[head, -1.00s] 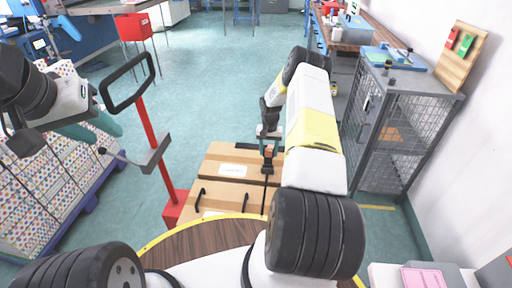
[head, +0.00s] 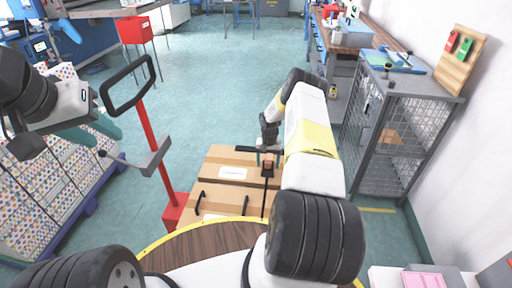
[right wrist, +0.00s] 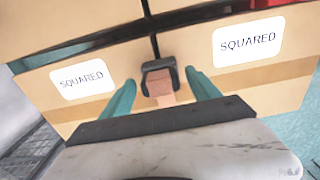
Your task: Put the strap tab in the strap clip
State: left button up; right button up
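A black strap clip (right wrist: 158,66) sits on the seam between the cardboard boxes in the right wrist view. A brown, tab-like piece (right wrist: 160,90) shows at its near side; I cannot tell whether it is seated in the clip. My right gripper (right wrist: 160,80) is open, its teal fingers on either side of the clip and brown piece, with gaps showing. In the head view the right gripper (head: 267,146) is over the boxes, partly hidden by my arm. A dark strap (head: 265,198) runs down the boxes. My left gripper (head: 98,132) is open and empty at the left.
The strapped cardboard boxes (head: 222,194) stand on a red cart (head: 174,210) with a black-handled post (head: 143,110). A dotted bin (head: 40,205) is at the left. A grey mesh cabinet (head: 403,130) is at the right. The floor behind the boxes is clear.

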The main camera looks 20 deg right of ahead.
jog(key=s+a+r+n+t, duration=0.1)
jog(key=a+r, duration=0.1)
jog(key=r, duration=1.4)
jog(key=s+a+r+n+t, duration=0.1)
jog(key=a+r, duration=0.2)
jog(key=r, duration=1.2)
jog(key=s+a+r+n+t, duration=0.1)
jog(key=s+a+r, duration=0.25)
jog(key=r, duration=0.35)
jog(key=s+a+r, duration=0.2)
jog(key=s+r, duration=0.3)
jog(key=r, duration=0.2)
jog(key=s+a+r+n+t, duration=0.1)
jog(key=s+a+r, duration=0.1)
jog(key=s, duration=0.6)
jog(key=s+a+r+n+t+y, duration=0.1)
jog(key=s+a+r, duration=0.2)
jog(key=s, duration=0.5)
jog(key=s+a+r+t+y, duration=0.1)
jog(key=s+a+r, duration=0.2)
jog(key=s, duration=0.6)
jog(key=shift+a+r+n, duration=0.2)
jog(key=shift+r+n, duration=0.15)
jog(key=shift+n, duration=0.05)
jog(key=shift+s, duration=0.1)
